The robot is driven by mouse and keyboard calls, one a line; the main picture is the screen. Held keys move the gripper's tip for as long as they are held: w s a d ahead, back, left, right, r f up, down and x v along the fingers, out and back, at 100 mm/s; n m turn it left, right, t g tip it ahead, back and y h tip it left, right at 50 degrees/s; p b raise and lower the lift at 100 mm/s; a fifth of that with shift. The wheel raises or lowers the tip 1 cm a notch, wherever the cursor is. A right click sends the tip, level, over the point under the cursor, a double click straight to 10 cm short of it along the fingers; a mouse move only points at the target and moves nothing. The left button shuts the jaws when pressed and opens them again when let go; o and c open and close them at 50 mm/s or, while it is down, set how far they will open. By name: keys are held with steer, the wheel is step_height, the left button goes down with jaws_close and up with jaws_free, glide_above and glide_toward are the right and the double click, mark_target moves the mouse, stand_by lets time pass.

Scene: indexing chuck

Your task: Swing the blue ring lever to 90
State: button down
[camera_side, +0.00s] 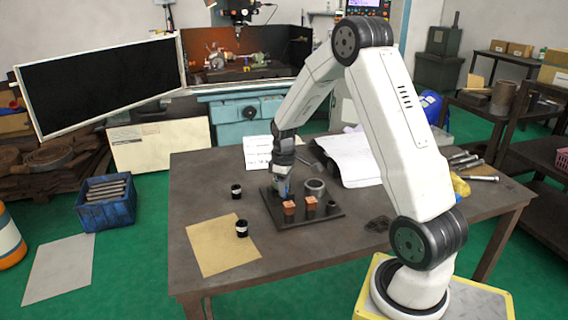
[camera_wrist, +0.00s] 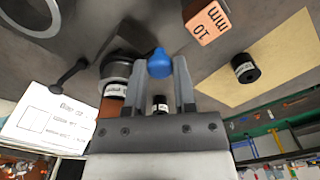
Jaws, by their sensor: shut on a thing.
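The blue lever knob (camera_wrist: 159,63) shows in the wrist view between my gripper's two fingertips. My gripper (camera_wrist: 160,75) is shut on it, with a grey finger on each side. A dark round body with a white-lettered band (camera_wrist: 115,88) stands just left of the fingers, partly hidden by them; I cannot read its angle mark. In the side view my gripper (camera_side: 281,188) points down at the back left of a dark plate (camera_side: 322,222), with a bit of blue at its tip. The lever's arm and ring are hidden there.
On the plate stand copper-coloured blocks (camera_side: 289,208) (camera_side: 311,203), a grey ring (camera_side: 315,187) and a small dark peg (camera_side: 332,206). Black cylinders (camera_side: 236,191) (camera_side: 242,228) stand to the left, one on brown paper (camera_side: 215,250). White sheets (camera_side: 350,160) lie behind. The table's front is clear.

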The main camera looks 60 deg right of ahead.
steer(key=m, duration=0.1)
steer(key=w+m, duration=0.1)
steer(key=shift+w+a+m, duration=0.2)
steer(key=shift+a+m, duration=0.2)
steer(key=w+m, duration=0.1)
steer(key=m, duration=0.1)
steer(key=shift+w+a+m, duration=0.15)
steer(key=shift+m, duration=0.25)
steer(key=w+m, duration=0.1)
steer(key=m, duration=0.1)
steer(key=w+m, duration=0.1)
steer(key=m, duration=0.1)
steer(key=shift+w+m, duration=0.1)
steer(key=shift+m, duration=0.2)
steer(key=shift+c, duration=2)
jaws_free()
steer(key=shift+r, duration=0.2)
step_height(320, 180, up, 8)
steer(key=shift+f, duration=0.25)
